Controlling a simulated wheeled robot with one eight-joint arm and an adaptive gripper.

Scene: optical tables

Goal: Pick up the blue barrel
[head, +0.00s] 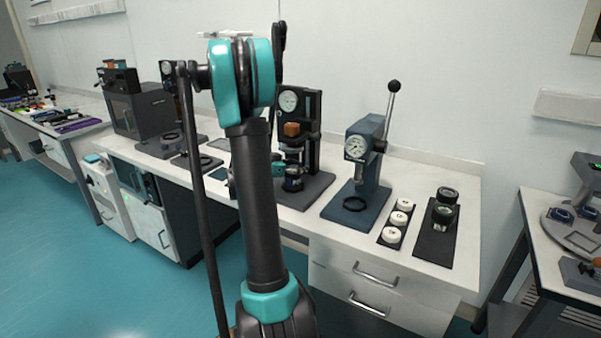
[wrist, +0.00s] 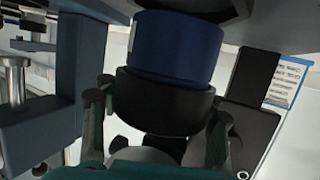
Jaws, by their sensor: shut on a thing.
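The blue barrel (wrist: 178,48) is upright in the wrist view, a short blue cylinder with a wider, rounded black lower part (wrist: 163,103). My gripper (wrist: 157,108) has one dark finger on each side of that black part and is shut on the barrel. The barrel's top is cut off by a dark round part above it.
A black-framed press with a dial (head: 313,140) stands close behind my arm. A blue-grey lever press (head: 359,180) is to its right. White round pieces (head: 398,219) and dark round pieces (head: 445,205) sit on mats at the bench's right end. Open floor (head: 100,285) lies left.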

